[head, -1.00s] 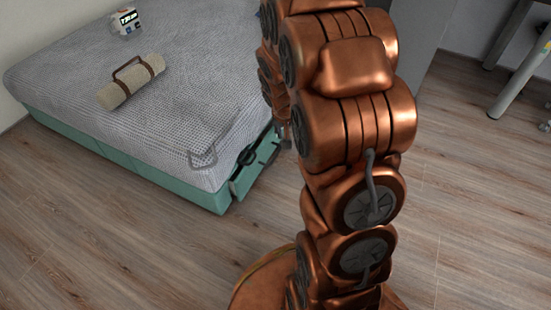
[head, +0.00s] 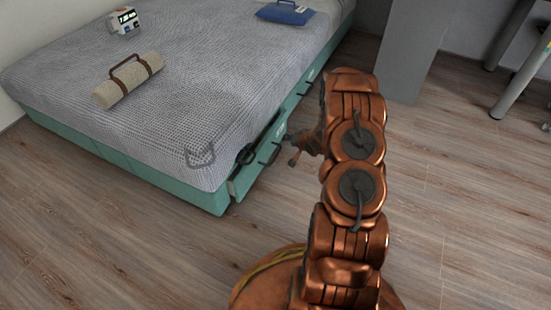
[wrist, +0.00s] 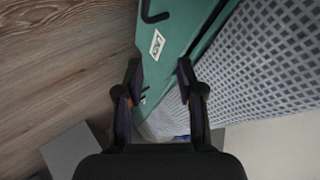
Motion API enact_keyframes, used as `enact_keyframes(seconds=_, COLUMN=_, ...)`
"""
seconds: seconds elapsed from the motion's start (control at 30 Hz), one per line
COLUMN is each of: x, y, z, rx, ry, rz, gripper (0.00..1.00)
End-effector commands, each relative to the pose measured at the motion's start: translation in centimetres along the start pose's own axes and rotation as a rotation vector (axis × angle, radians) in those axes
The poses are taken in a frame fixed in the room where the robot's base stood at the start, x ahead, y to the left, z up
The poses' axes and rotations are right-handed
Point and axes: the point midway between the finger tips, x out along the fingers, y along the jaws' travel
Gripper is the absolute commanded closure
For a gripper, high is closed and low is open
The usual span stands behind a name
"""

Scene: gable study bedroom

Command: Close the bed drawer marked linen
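The bed drawer (head: 262,163) is a green panel low on the bed's right side, near the front corner. It stands a little out from the bed frame, with something dark in the gap behind it. In the wrist view the green drawer front (wrist: 178,30) bears a white label (wrist: 157,43) that seems to read LINEN, and a black handle (wrist: 155,16). My gripper (head: 291,148) is just right of the drawer's far end in the head view. In the wrist view its two fingers (wrist: 159,70) are apart with nothing held. Whether they touch the panel I cannot tell.
The bed (head: 190,90) has a grey patterned cover; a rolled blanket (head: 128,80), a clock (head: 123,20) and a blue bag (head: 285,12) lie on it. A grey cabinet (head: 410,45) stands behind my arm.

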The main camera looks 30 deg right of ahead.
Motion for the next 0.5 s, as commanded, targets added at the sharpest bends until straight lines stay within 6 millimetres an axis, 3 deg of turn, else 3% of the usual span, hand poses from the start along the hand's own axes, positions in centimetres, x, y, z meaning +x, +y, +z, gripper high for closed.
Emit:
enact_keyframes(seconds=0.2, x=2.9, y=2.8, z=3.2, rx=0.174, ry=0.019, rz=-0.18, gripper=0.62)
enact_keyframes(seconds=0.5, x=4.0, y=4.6, z=7.2, rx=0.419, ry=0.035, rz=-0.437, gripper=0.62)
